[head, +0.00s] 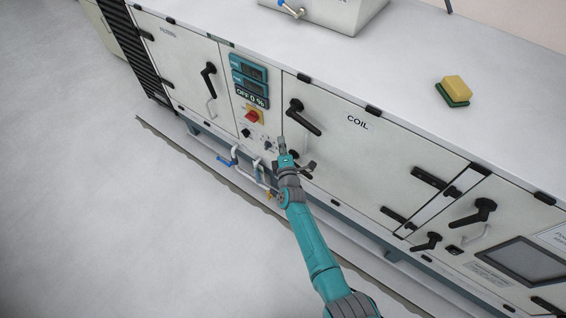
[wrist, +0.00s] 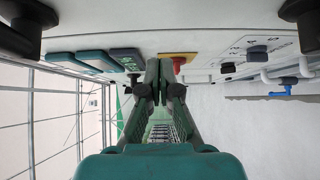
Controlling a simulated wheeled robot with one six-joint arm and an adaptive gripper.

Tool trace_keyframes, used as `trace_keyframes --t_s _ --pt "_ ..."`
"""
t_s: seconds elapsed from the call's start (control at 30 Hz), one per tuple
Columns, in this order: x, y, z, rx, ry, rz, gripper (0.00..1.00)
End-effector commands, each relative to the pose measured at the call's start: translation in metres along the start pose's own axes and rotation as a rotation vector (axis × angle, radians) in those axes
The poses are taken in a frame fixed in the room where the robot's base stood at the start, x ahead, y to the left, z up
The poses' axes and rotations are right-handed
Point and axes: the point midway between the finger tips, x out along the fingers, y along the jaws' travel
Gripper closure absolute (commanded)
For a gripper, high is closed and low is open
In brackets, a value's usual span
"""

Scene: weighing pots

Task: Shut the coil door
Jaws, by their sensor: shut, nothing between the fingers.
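The coil door (head: 355,150) is a pale panel marked COIL on the front of the long machine. It looks flush with its neighbours; I cannot tell whether it is latched. Its upper black handle (head: 303,118) points diagonally down to the right near the door's left edge. A lower black handle shows partly behind my gripper. My gripper (head: 281,143) is shut and empty, in front of the strip between the control panel and the door's left edge. In the wrist view its fingertips (wrist: 160,68) meet close to the machine front, with dark handle parts at both upper corners.
The control panel with displays (head: 249,78) and a red knob on yellow (head: 252,116) is left of the door. Pipes with blue valves (head: 227,160) stick out low down. A yellow and green sponge (head: 455,91) lies on top. The floor at left is clear.

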Motion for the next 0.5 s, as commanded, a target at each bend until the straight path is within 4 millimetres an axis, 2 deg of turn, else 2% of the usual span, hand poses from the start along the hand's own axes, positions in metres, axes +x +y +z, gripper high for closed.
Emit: trace_keyframes --t_s 0.5 --pt "-0.069 -0.001 0.000 -0.001 0.002 -0.001 1.00"
